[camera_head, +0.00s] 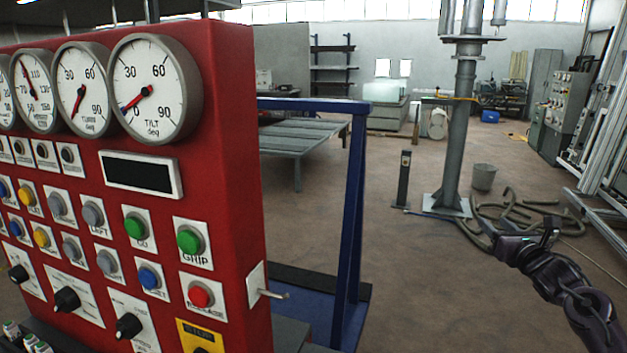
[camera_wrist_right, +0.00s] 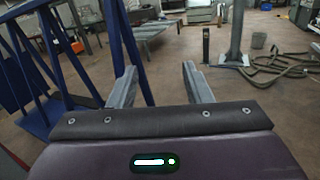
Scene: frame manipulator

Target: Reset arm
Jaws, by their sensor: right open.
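My right gripper (camera_head: 549,232) is at the lower right of the head view, apart from everything around it. The right wrist view shows its two fingers (camera_wrist_right: 157,85) spread wide with nothing between them. My left arm and gripper do not show in either view. A red control panel (camera_head: 232,200) fills the left of the head view. It carries dials, including a tilt dial (camera_head: 154,89), a dark display (camera_head: 140,174), and green, yellow, blue and red buttons. A small metal lever (camera_head: 272,294) sticks out of its right side.
A blue metal frame (camera_head: 350,210) stands just right of the panel and fills the left of the wrist view. Behind it is a grey slatted table (camera_head: 300,135). A grey column (camera_head: 457,130), a bucket (camera_head: 483,177) and coiled hoses (camera_head: 520,213) stand farther right. Open floor lies between.

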